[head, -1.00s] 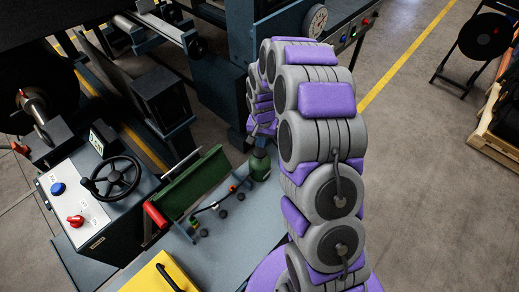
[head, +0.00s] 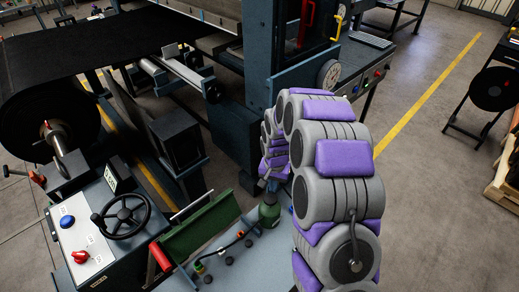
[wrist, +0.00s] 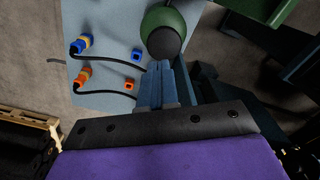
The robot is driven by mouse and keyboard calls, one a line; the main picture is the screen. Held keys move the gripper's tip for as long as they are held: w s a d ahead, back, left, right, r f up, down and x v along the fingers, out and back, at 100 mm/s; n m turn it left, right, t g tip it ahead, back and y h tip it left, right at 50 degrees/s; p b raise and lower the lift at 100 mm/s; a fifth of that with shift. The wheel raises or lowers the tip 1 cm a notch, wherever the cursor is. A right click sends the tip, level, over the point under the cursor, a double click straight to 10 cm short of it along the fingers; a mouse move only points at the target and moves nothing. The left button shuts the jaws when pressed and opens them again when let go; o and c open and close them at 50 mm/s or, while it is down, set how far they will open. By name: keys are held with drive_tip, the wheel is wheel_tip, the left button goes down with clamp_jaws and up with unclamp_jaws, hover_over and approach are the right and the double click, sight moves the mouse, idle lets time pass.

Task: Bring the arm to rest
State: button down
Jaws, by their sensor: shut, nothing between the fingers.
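My arm, grey with purple pads, rises at the right of the head view and bends over toward the machine. My gripper shows in the wrist view (wrist: 160,85), its two blue-grey fingers together with nothing between them. It points down over a light blue-grey surface (wrist: 100,15). A green bottle-like object with a dark round end (wrist: 165,40) is just beyond the fingertips in the picture; I cannot tell whether they touch. In the head view the green bottle (head: 269,210) stands beside my arm, and the gripper is mostly hidden behind the arm links.
A control box with a handwheel (head: 122,217), blue button (head: 67,221) and red knob (head: 81,257) stands at left. A green bracket (head: 205,228) is near the bottle. Blue and orange cable connectors (wrist: 83,43) lie on the surface. Open floor (head: 430,190) is at right.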

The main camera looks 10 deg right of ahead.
drive_tip(key=shift+r, duration=0.1)
drive_tip(key=s+a+r+n+g, duration=0.1)
drive_tip(key=s+r+n, duration=0.1)
drive_tip(key=s+r, duration=0.9)
drive_tip(key=s+r+n, duration=0.2)
drive_tip(key=s+r, duration=0.6)
drive_tip(key=s, duration=0.6)
drive_tip(key=s+r+n, duration=0.1)
drive_tip(key=s+r, duration=0.1)
drive_tip(key=s, duration=1)
drive_tip(key=shift+s+r+g+b, duration=0.15)
drive_tip(key=shift+g+b, duration=0.15)
drive_tip(key=shift+g, duration=0.1)
idle(2.2)
